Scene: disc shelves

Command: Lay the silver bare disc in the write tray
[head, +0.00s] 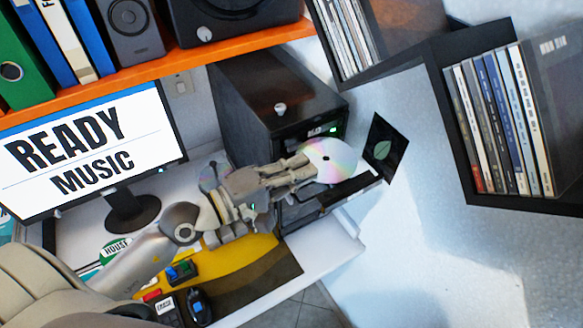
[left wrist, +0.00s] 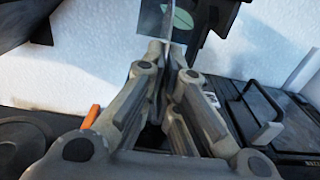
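My left gripper (head: 308,167) is shut on a silver, rainbow-sheened disc (head: 333,159), gripping it by its edge. In the left wrist view the disc (left wrist: 168,22) shows nearly edge-on between the closed fingertips (left wrist: 166,52). The disc is held in front of the black disc drive tower (head: 270,95), above a dark tray (head: 350,188) that sticks out of the tower. I cannot read a write label on this tray. In the left wrist view a dark tray-like part (left wrist: 235,105) lies right of the fingers. My right gripper is not in view.
A monitor (head: 85,150) reads "READY MUSIC". A wall shelf of disc cases (head: 500,120) is at the right. A leaf-pattern black card (head: 386,148) is near the held disc. The desk holds small devices (head: 180,270).

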